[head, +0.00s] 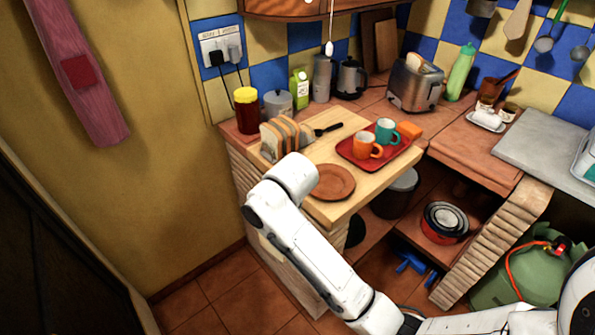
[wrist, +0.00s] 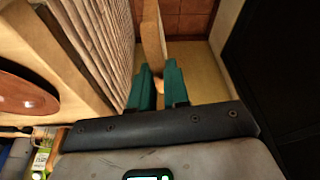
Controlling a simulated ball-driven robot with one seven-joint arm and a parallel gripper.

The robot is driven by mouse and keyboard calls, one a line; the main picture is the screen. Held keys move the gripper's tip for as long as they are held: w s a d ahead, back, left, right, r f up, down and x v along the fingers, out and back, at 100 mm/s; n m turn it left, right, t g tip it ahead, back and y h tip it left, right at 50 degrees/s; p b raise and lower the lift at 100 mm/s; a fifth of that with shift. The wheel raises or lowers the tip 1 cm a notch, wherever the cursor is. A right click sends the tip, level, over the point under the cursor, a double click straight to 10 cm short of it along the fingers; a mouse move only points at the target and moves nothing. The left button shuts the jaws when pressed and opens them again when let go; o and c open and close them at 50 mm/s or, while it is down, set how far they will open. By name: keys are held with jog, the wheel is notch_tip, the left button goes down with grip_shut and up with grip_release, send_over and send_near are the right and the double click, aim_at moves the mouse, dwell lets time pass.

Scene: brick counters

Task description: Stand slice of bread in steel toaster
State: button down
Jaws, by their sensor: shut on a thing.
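The steel toaster (head: 417,86) stands on the back counter in the head view. A pale slice (head: 420,62) shows upright in its top. Several bread slices (head: 287,134) stand on the near counter at the left, just behind my arm's end. My gripper's green fingers (wrist: 160,86) show in the wrist view, shut on a thin tan slice of bread (wrist: 152,40) seen nearly edge-on between them. In the head view my white wrist hides the fingers and the held slice.
A brown plate (head: 333,182) and a red tray (head: 376,152) with orange and teal mugs share the wooden board. A jar with a yellow lid (head: 246,110) stands at the left. A green bottle (head: 461,72) stands right beside the toaster.

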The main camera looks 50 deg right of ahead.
jog(key=a+f, duration=1.1)
jog(key=a, duration=0.3)
jog(key=shift+s+f+n, duration=0.2)
jog(key=shift+s+n, duration=0.2)
